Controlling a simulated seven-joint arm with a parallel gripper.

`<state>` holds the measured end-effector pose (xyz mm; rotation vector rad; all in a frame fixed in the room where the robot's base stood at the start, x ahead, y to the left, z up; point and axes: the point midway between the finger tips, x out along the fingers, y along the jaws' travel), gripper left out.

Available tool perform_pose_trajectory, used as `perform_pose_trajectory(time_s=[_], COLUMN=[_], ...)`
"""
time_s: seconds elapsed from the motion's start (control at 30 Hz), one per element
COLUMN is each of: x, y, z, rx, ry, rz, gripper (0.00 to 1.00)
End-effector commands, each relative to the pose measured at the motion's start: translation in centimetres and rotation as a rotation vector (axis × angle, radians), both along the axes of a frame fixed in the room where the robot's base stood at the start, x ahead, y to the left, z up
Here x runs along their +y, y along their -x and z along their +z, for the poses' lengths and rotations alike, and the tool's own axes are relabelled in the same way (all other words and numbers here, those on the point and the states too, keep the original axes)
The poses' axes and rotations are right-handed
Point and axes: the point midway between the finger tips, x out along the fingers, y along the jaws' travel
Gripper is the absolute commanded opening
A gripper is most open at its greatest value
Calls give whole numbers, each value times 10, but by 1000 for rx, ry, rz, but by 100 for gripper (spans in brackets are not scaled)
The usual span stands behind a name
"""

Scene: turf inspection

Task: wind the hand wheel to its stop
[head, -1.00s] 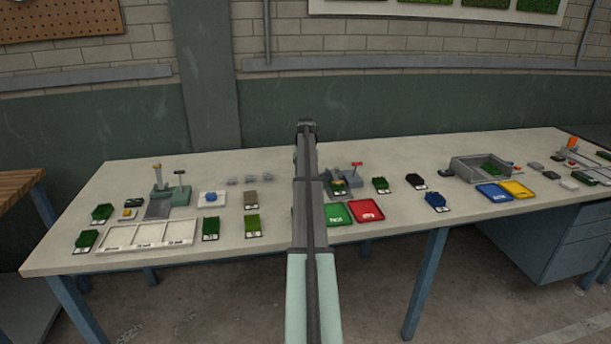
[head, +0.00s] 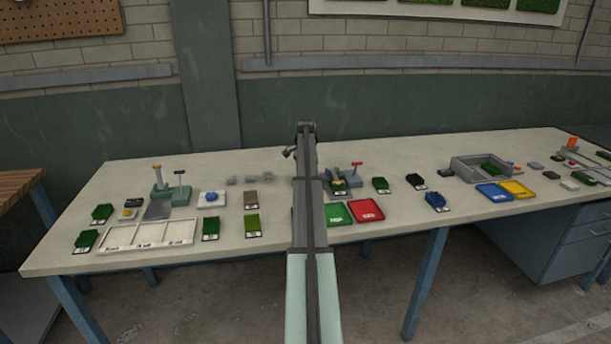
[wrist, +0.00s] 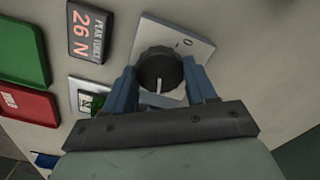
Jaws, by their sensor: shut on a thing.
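The hand wheel (wrist: 155,66) is a dark, ribbed round knob with a white line on its face, set on a pale square plate (wrist: 196,47). The white line points toward the bottom of the wrist view. My gripper (wrist: 161,82) is shut on the wheel, with a blue finger on each side of its rim. The plate has a small mark near its upper right part. In the head view my arm covers the wheel and the gripper.
A green tray (wrist: 22,40) and a red tray (wrist: 27,106) lie at the left.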

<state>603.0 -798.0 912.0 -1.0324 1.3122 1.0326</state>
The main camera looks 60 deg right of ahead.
Motion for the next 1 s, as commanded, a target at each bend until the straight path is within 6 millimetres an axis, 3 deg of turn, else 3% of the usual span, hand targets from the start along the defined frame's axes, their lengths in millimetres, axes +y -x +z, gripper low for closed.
perform_pose_trajectory(time_s=[0.6, 0.63, 0.87, 1.0], x=[0, 0, 0, 0], y=[0, 0, 0, 0], z=[1, 1, 0, 0], rx=[-1, -1, -1, 0], ry=[1, 1, 1, 0], rz=[-42, -42, -41, -40], gripper=[26, 58, 80, 82])
